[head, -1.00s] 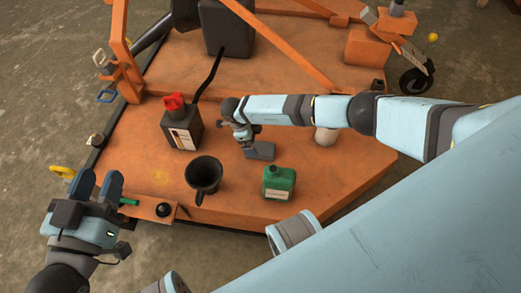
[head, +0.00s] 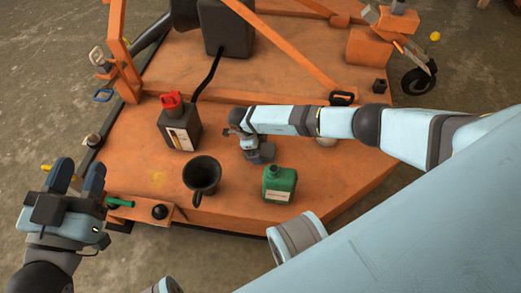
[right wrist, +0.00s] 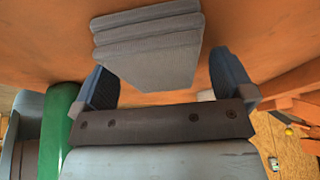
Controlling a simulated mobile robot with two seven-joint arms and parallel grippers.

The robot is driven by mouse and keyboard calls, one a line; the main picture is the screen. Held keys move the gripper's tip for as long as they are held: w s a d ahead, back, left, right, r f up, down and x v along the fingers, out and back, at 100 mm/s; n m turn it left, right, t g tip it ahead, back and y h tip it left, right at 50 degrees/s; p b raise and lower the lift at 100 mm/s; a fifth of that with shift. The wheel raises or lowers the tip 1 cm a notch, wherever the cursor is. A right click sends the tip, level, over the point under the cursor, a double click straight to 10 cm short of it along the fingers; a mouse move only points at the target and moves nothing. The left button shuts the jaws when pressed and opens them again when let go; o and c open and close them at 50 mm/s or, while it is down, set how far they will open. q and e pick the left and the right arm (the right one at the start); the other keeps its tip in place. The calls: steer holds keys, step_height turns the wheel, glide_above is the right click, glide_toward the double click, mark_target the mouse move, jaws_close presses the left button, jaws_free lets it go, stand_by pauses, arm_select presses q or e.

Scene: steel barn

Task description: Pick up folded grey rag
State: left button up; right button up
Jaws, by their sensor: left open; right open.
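The folded grey rag (right wrist: 150,45) lies flat on the orange deck, its stacked layers showing in the right wrist view. In the head view only a small part of the rag (head: 267,151) shows beside my right gripper (head: 254,148), which hides the rest. In the right wrist view my right gripper (right wrist: 166,84) is open, with its fingers apart and the rag ahead of and partly between them. Nothing is held, and I cannot tell whether a finger touches the rag. My left gripper (head: 77,177) is open and empty beyond the deck's left front corner.
A green jug (head: 279,184) stands close to the right gripper. A black funnel cup (head: 201,176) and a dark can with a red cap (head: 180,127) stand to the left. An orange bar (head: 275,50) slants above the deck (head: 235,217). The right front deck is clear.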

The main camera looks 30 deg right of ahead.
mark_target(264, 148)
arm_select(q)
steer(key=shift+f, duration=0.1)
arm_select(e)
steer(key=shift+f, duration=0.1)
steer(key=shift+c, duration=0.5)
arm_select(q)
steer(key=shift+f, duration=0.1)
arm_select(e)
steer(key=c, duration=0.9)
